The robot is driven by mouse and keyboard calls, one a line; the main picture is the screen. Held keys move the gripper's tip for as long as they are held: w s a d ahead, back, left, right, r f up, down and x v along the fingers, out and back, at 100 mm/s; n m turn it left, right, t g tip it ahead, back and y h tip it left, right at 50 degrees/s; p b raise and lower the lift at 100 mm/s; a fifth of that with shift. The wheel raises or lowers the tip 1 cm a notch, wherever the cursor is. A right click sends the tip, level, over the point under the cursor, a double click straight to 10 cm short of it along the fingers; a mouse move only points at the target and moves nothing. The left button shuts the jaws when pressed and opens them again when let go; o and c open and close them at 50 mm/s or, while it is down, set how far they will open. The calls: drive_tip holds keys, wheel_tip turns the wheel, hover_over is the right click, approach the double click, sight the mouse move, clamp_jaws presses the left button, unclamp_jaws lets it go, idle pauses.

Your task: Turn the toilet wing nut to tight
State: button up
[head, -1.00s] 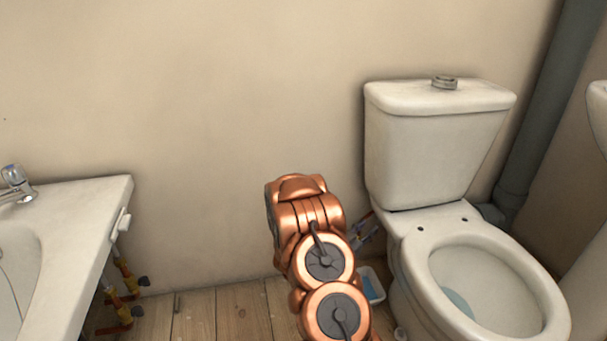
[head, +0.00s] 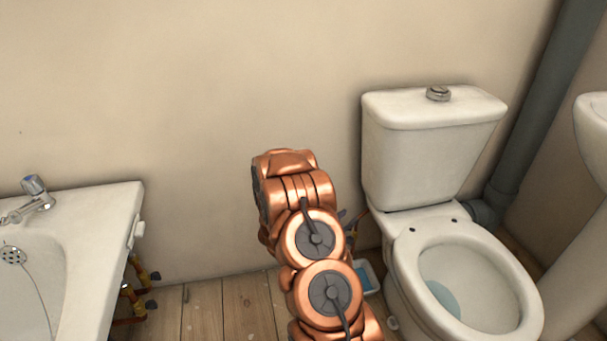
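The white toilet (head: 405,240) stands at the right against the wall, with its cistern (head: 425,150) behind the bowl. The bowl has no seat on it, and two dark holes show at its back rim. The wing nut cannot be made out in this view. My copper-coloured arm stands in front of the wall, left of the toilet. My gripper is not visible; the arm links hide whatever is beyond them. Part of a pipe or valve fitting (head: 352,228) shows between my arm and the toilet, below the cistern's left side.
A white bathtub (head: 105,225) with a tap (head: 35,195) is at the left, with pipes and valves (head: 138,290) by its end. A small tray (head: 369,278) with something blue lies on the wooden floor beside the toilet. A basin (head: 592,135) and grey pipe (head: 530,110) are at the right.

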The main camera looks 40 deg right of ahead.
drive_tip(key=w+a+r+t+y+p, duration=0.1)
drive_tip(key=w+a+r+y+p, duration=0.2)
drive_tip(key=r+p, duration=0.4)
drive_tip(key=w+a+r+y+p, duration=0.3)
drive_tip(key=w+a+r+p, duration=0.3)
drive_tip(key=p, duration=0.5)
drive_tip(key=shift+w+a+r+t+p, duration=0.35)
drive_tip(key=shift+w+r, duration=0.25)
drive_tip(key=shift+r, duration=0.25)
